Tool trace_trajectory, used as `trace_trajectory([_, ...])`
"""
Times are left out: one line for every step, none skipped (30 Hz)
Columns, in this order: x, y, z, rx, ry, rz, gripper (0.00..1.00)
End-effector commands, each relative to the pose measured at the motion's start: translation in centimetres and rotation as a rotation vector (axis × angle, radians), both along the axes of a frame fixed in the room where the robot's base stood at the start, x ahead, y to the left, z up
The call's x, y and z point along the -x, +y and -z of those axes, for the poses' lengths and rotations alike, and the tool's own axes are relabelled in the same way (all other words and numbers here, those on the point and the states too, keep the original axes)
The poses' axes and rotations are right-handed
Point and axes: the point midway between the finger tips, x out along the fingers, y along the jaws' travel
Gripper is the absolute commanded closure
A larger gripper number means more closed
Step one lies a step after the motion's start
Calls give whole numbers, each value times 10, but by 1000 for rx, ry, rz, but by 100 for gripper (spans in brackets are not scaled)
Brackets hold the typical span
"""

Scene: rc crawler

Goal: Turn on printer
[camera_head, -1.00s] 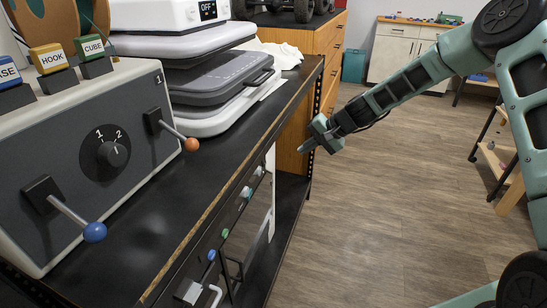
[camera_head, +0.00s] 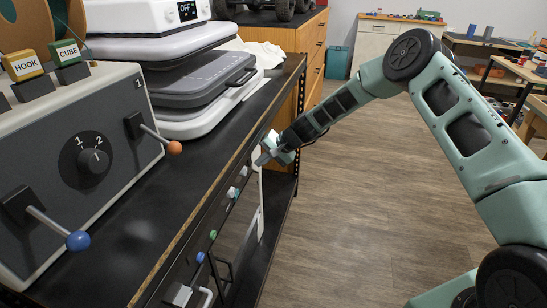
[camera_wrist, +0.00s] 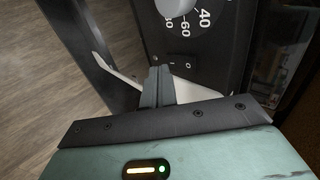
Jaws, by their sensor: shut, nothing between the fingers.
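My gripper (camera_head: 266,157) is shut and empty at the front edge of the black bench. In the wrist view its closed fingertips (camera_wrist: 158,72) are just below a black panel (camera_wrist: 220,45) with a pale knob (camera_wrist: 172,5), a number scale and small switch marks (camera_wrist: 180,65). The fingers partly cover that area, and I cannot tell whether they touch it. A grey control box (camera_head: 110,200) with HOOK and CUBE blocks, a 1-2 knob and two ball-tipped levers stands at the left. I cannot tell which unit is the printer.
A white press-like machine (camera_head: 200,85), its display reading OFF, stands on the bench (camera_head: 150,225) behind the box. Coloured knobs (camera_head: 213,235) line the bench's front side. Wooden drawers (camera_head: 311,50) stand behind. The floor (camera_head: 350,200) to the right is clear.

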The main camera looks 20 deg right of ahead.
Motion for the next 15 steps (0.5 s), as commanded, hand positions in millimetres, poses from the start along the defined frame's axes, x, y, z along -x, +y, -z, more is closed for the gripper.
trace_trajectory([-3,4,0,0,0,0,100])
trace_trajectory([-4,6,1,1,1,1,100])
trace_trajectory([-5,7,1,1,1,1,100])
trace_trajectory([-6,8,1,1,1,1,100])
trace_trajectory([-6,9,2,1,1,1,100])
trace_trajectory([-7,9,2,0,1,2,100])
trace_trajectory([-7,9,2,0,1,2,100])
trace_trajectory([-7,9,2,0,1,2,100])
trace_trajectory([-7,10,2,0,1,2,100])
trace_trajectory([-7,9,2,0,1,2,100])
trace_trajectory([-7,9,2,0,1,2,100])
trace_trajectory([-7,9,2,0,1,2,100])
trace_trajectory([-7,10,2,0,1,2,100])
trace_trajectory([-7,9,2,0,1,2,100])
trace_trajectory([-7,10,2,0,1,2,100])
